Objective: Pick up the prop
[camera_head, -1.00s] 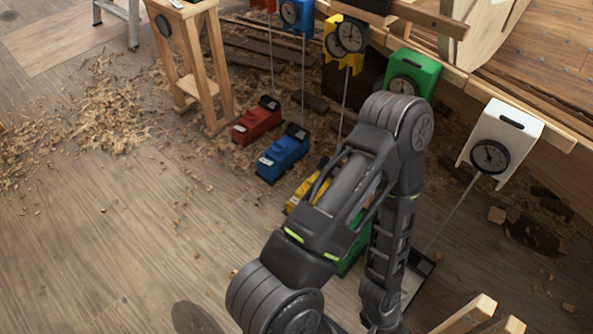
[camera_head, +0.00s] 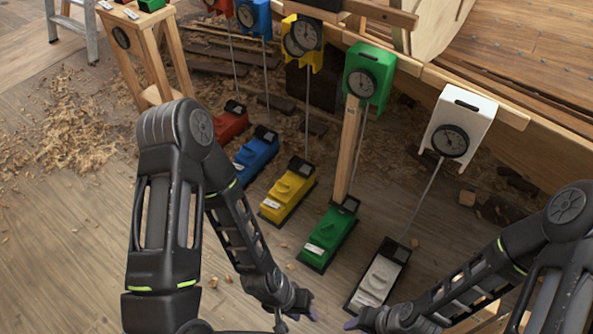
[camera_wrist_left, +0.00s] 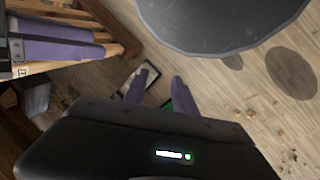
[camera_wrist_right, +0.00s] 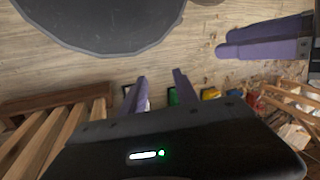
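A light wooden post (camera_head: 348,150) stands upright between the green gauge box (camera_head: 370,75) and the green base (camera_head: 330,238); it is the only thing I see that looks like a prop. My left gripper (camera_head: 298,308) is low at the bottom middle, apart from the post. Its two purple fingers (camera_wrist_left: 155,90) are spread and empty in the left wrist view. My right gripper (camera_head: 362,320) is just to its right, near the white base (camera_head: 378,282). Its fingers (camera_wrist_right: 158,90) are also spread and empty in the right wrist view.
Red, blue and yellow bases (camera_head: 288,192) stand in a row at the hull's side, with gauges above on thin rods. A white gauge box (camera_head: 460,122) hangs at right. A slatted wooden frame (camera_wrist_right: 50,135) is close to my right gripper. Open floor lies at left.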

